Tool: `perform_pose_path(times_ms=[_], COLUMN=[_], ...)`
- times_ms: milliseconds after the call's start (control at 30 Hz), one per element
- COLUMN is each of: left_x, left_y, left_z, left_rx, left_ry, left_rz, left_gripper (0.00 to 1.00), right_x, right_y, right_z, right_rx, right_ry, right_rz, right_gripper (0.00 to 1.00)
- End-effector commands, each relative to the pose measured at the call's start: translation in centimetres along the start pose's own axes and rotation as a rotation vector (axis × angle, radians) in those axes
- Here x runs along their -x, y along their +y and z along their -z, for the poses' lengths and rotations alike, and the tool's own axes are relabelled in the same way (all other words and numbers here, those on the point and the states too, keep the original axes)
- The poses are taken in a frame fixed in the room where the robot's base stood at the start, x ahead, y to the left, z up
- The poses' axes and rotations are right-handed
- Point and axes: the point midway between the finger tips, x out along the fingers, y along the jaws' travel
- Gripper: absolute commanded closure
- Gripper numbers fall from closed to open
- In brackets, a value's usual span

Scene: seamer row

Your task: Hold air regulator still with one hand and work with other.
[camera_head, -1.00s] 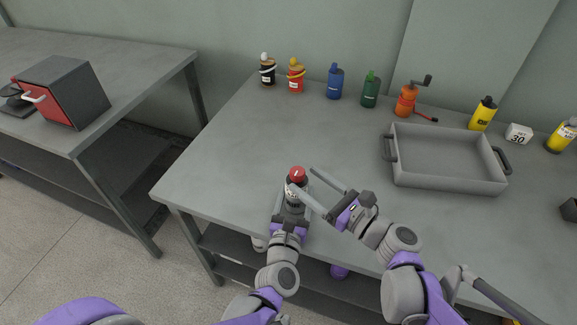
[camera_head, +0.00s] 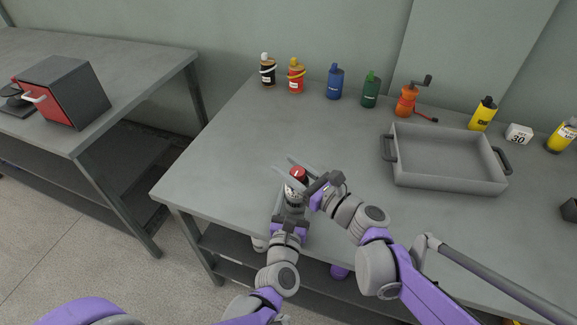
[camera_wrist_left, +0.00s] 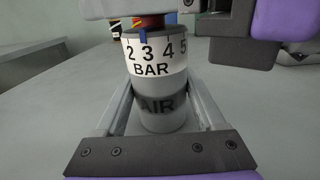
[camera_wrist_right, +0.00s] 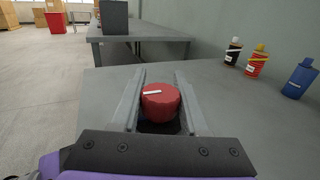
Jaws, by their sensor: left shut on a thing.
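The air regulator (camera_head: 294,199) stands upright near the front edge of the table, a grey cylinder with a red knob (camera_wrist_right: 160,103) on top. Its white BAR scale (camera_wrist_left: 154,55) shows 2 to 5 in the left wrist view, with a small blue mark above it near the 3. My left gripper (camera_wrist_left: 158,98) is shut on the grey body marked AIR. My right gripper (camera_wrist_right: 161,74) is open at the top, one finger on each side of the red knob; the knob bears a white line. Contact between these fingers and the knob cannot be told.
A grey tray (camera_head: 447,185) with dark handles stands to the right. Several bottles, among them a blue one (camera_head: 335,82) and a green one (camera_head: 370,90), line the wall with an orange cranked device (camera_head: 406,101). The table left of the regulator is clear.

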Motion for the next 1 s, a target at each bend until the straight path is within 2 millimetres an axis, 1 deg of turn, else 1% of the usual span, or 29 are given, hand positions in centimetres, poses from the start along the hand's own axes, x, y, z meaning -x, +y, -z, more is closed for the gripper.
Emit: perform_pose_path(times_ms=[33,100,167,200,433,700,1000], left_x=[0.0,0.0,0.0,0.0,0.0,0.0,0.0], left_y=[0.0,0.0,0.0,0.0,0.0,0.0,0.0], left_z=[0.0,0.0,0.0,0.0,0.0,0.0,0.1], left_rx=[0.000,0.000,0.000,0.000,0.000,0.001,0.002], left_ry=[0.000,0.000,0.000,0.000,0.000,0.001,0.002], left_rz=[0.000,0.000,0.000,0.000,-0.001,0.000,0.001], left_gripper=[0.93,0.93,0.93,0.93,0.93,0.93,0.93], right_x=[0.0,0.0,0.0,0.0,-0.1,0.0,0.1], right_y=[0.0,0.0,0.0,0.0,0.0,-0.5,-1.0], right_z=[0.0,0.0,0.0,0.0,-0.1,-0.2,-0.2], right_rx=[0.000,0.000,0.000,0.000,0.000,-0.001,0.000], right_ry=[0.000,0.000,0.000,0.000,-0.003,-0.009,-0.005], right_rz=[0.000,0.000,0.000,0.000,0.035,0.254,0.368], right_gripper=[0.73,0.85,0.96,1.00,1.00,1.00,1.00])
